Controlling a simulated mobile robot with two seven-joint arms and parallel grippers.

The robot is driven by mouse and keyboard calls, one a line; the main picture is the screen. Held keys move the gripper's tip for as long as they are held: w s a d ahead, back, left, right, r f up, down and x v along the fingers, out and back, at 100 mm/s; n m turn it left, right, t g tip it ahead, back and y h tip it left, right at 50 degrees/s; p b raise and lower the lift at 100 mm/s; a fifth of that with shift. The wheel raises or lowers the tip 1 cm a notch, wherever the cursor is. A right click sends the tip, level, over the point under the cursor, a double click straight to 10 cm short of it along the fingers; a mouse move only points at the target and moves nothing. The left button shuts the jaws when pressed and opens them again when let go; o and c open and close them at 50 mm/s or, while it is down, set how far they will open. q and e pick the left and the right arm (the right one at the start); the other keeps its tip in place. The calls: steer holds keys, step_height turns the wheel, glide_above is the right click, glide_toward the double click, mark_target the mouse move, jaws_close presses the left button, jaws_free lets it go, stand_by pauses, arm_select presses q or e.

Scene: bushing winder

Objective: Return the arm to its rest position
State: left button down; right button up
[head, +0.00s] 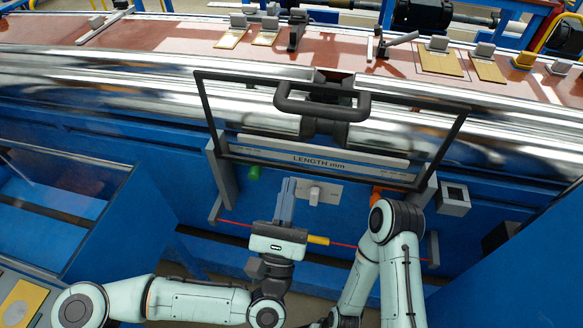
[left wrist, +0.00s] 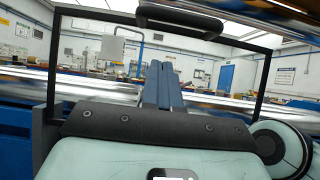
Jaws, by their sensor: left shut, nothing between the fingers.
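My left arm (head: 190,298) comes in from the lower left in the head view. Its left gripper (head: 287,184) points up the picture in front of the blue machine face, below the black handle frame. The gray-blue fingers are together and empty. In the left wrist view the closed fingers (left wrist: 161,70) stand upright inside the black frame outline. My right arm (head: 390,240) is folded at the lower middle right, its elbow close to the machine front. The right gripper does not show.
A black frame with a handle (head: 322,110) hangs over the "LENGTH mm" scale (head: 320,161). A red line with a yellow piece (head: 318,240) runs low across the machine. A blue glass-topped cabinet (head: 60,200) stands at left. A blue panel (head: 520,270) closes the right side.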

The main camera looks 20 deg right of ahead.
arm_select(q)
step_height(320, 180, down, 28)
steer(key=s+m+g+y+p, duration=0.25)
steer(key=m+g+p, duration=0.35)
steer(key=m+g, duration=0.8)
steer(key=s+a+f+m+g+y+p, duration=0.2)
steer(key=s+a+f, duration=0.5)
steer(key=a, duration=0.4)
steer(key=s+a+f+m+g+y+p, duration=0.2)
steer(key=s+a+f+m+g+y, duration=0.3)
steer(key=s+a+f+m, duration=0.3)
steer(key=s+a+m+g, duration=0.1)
steer(key=a, duration=0.3)
steer(key=shift+a+m+p, duration=0.2)
steer(key=shift+m+p, duration=0.1)
steer(key=shift+p, duration=0.05)
